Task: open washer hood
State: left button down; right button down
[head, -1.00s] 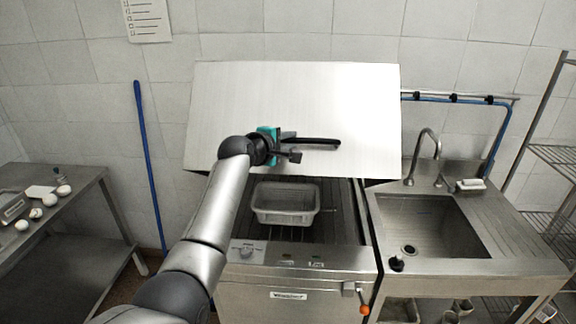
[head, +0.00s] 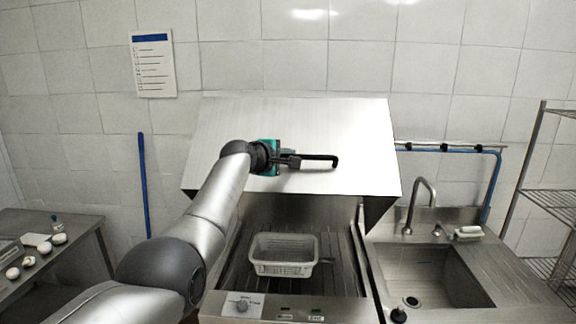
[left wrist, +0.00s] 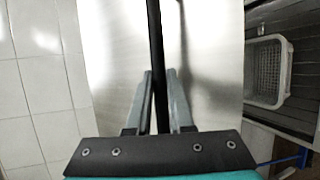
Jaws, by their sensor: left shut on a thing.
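The washer hood (head: 330,125) is a steel cover, raised and tilted back above the washer's bed in the head view. Its black bar handle (head: 322,160) runs across the lower part of its front face. My left gripper (head: 292,161) is shut on the handle near its left end. In the left wrist view, the handle (left wrist: 155,50) passes between the two fingers of my left gripper (left wrist: 158,88). The hood (left wrist: 215,60) fills the background there. My right gripper is not in view.
A grey perforated basket (head: 283,268) stands on the washer's ribbed bed (head: 335,262) under the hood. A sink (head: 430,275) with a tap is at the right. A table (head: 75,228) with several white round items stands at the left. A tiled wall is behind.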

pick_arm(q)
jog(key=shift+w+r, duration=0.15)
jog(key=shift+r, duration=0.2)
dwell(0.3)
jog(key=c, duration=0.8)
grip_release()
jog(key=shift+f, duration=0.1)
jog(key=shift+p+v, duration=0.3)
jog(key=shift+v, duration=0.95)
jog(key=b+v, duration=0.2)
jog(key=v, duration=1)
jog(key=shift+s+r, duration=0.25)
jog(key=shift+s, duration=0.1)
